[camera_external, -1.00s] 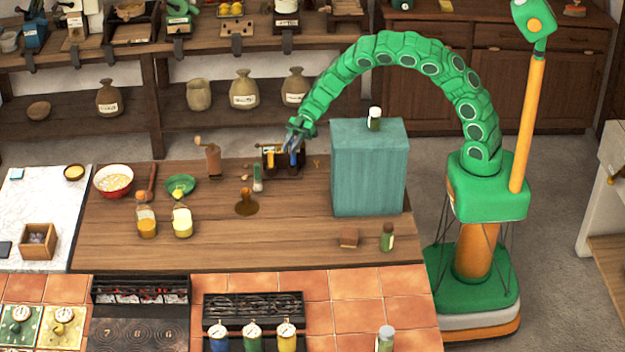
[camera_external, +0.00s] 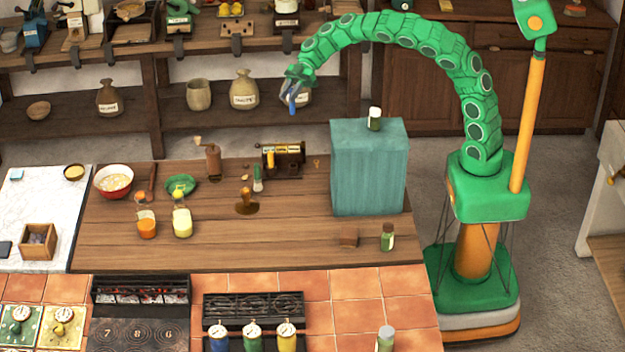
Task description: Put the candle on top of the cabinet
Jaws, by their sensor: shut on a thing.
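My gripper (camera_external: 291,94) is raised above the back of the wooden table, shut on a small blue stick that looks like the candle (camera_external: 292,108). The candle hangs below the jaws, roughly upright, clear of everything; its upper part is hidden by the fingers. The teal box-shaped cabinet (camera_external: 368,175) stands on the table to the right of and lower in the picture than my gripper. A small dark jar with a white lid (camera_external: 374,120) stands on its top, near the back; the rest of the top is bare.
A dark rack (camera_external: 290,160) with a yellow piece sits at the table's back, below my gripper. A grinder (camera_external: 213,160), a green bowl (camera_external: 181,184) and two bottles stand left.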

